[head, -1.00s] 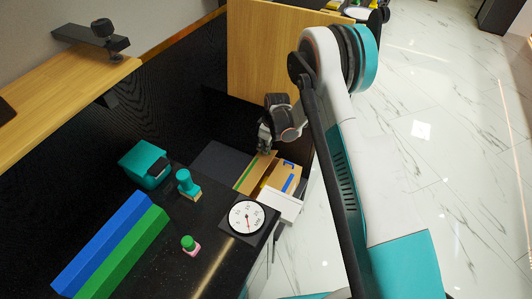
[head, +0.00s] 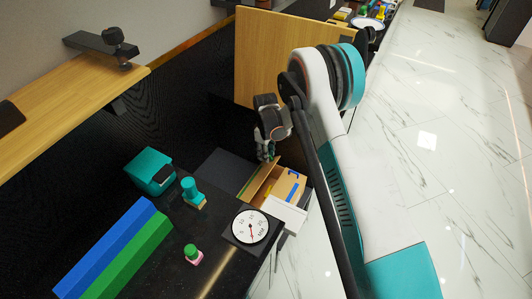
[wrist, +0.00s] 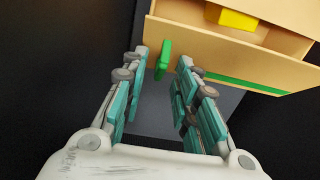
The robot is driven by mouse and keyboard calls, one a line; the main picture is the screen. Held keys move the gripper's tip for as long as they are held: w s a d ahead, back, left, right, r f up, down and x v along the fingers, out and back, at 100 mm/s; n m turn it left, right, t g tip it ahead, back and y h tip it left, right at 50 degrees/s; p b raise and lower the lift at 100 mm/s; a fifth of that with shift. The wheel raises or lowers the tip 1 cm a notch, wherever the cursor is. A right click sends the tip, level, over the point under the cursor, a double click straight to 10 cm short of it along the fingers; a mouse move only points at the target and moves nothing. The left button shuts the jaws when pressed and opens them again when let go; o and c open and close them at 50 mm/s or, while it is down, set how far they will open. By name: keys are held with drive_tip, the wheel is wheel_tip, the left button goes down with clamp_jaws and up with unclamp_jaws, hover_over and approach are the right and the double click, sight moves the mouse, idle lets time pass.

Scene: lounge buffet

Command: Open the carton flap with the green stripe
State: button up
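The tan carton (head: 288,187) stands at the far end of the dark counter, with a blue mark on it in the head view. Its flap (head: 262,180) on the left side bears a green stripe (head: 249,184). In the wrist view, the carton is open at the top with a yellow block (wrist: 236,19) inside. The green stripe (wrist: 245,85) runs along the near tan panel. A small green tab (wrist: 163,60) stands at that panel's left end. My gripper (wrist: 161,70) is open, its fingers on either side of the tab, with visible gaps. Contact cannot be told.
A white dial scale (head: 250,227) and a white box (head: 285,214) are close to the carton. A teal box (head: 150,171), teal stamp (head: 193,194), green-and-pink stamp (head: 192,254), and blue and green bars (head: 110,240) lie left. A wooden panel (head: 265,50) rises behind.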

drive_tip(key=shift+r, duration=0.1)
wheel_tip(320, 180, up, 12)
idle(0.5)
